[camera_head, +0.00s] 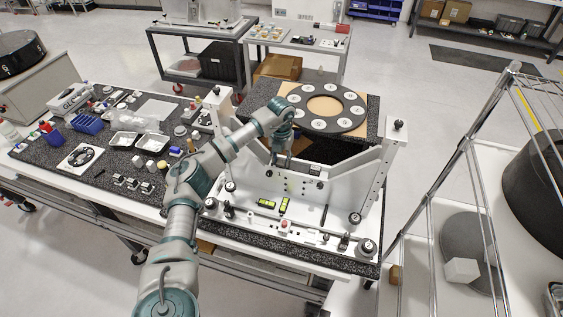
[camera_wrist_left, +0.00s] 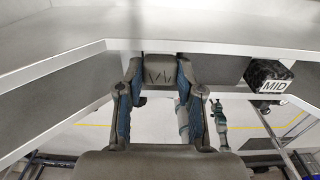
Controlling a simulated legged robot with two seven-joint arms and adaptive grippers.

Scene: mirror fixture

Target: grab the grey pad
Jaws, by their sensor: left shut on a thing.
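The grey pad (camera_wrist_left: 160,70) is a small dark grey block with creases on its face. In the left wrist view it sits between the fingertips of my left gripper (camera_wrist_left: 159,82), which is shut on it. In the head view my left gripper (camera_head: 281,160) points down at the inner edge of the white mirror fixture (camera_head: 345,190); the pad is too small to make out there. In the wrist view the pad appears against the fixture's pale edge; I cannot tell whether they touch. My right gripper is not in view.
A dark speckled block marked MID (camera_wrist_left: 270,78) is on the fixture, right of the gripper in the wrist view. A black ring with white discs (camera_head: 325,107) lies behind the fixture. Trays and small parts crowd the table's left side. A wire rack (camera_head: 480,170) stands at right.

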